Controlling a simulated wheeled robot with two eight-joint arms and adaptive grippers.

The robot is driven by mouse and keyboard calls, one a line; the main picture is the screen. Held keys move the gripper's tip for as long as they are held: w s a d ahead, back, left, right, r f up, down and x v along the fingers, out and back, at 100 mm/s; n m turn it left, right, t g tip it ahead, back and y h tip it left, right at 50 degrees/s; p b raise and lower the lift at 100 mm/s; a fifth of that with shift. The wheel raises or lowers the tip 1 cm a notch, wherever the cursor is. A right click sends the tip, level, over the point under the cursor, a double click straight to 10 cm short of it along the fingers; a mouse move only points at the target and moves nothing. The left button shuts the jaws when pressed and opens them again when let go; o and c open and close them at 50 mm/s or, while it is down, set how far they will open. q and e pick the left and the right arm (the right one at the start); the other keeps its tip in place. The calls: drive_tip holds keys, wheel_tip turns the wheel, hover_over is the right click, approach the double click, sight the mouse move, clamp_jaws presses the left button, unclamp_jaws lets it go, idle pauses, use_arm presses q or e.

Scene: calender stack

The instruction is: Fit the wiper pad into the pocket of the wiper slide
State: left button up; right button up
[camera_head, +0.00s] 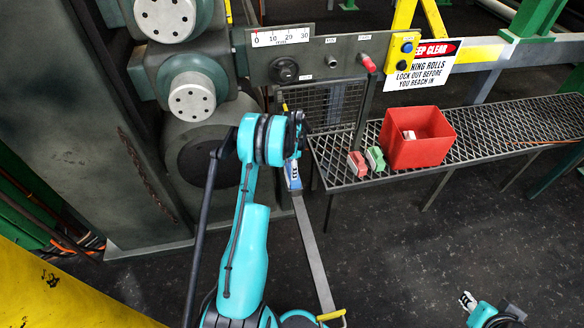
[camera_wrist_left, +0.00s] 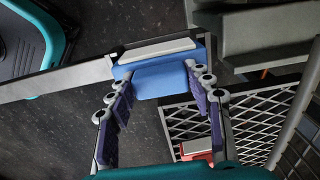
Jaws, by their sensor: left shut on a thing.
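A blue wiper pad with a pale strip (camera_wrist_left: 155,72) sits between the two purple-padded fingers of my left gripper (camera_wrist_left: 153,88), which is shut on it. In the head view the pad (camera_head: 293,180) shows as a small blue patch just below the left gripper (camera_head: 292,165). A long flat grey bar (camera_head: 311,245) with a yellow end, which may be the wiper slide, runs up to the pad. The bar (camera_wrist_left: 60,82) also meets the pad's left side in the wrist view. I cannot see a pocket. My right gripper (camera_head: 467,301) is at the bottom right, away from these things.
A mesh shelf (camera_head: 500,128) holds a red bin (camera_head: 418,140), a red block (camera_head: 357,164) and a green block (camera_head: 375,159). Machine rolls (camera_head: 192,98) and a scale panel (camera_head: 281,38) stand behind my left arm.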

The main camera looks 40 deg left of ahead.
use_arm(q)
drive_tip(key=shift+f, duration=0.75)
drive_tip(key=o, duration=1.5)
drive_tip(key=shift+o, duration=0.2)
wheel_tip(320, 180, up, 12)
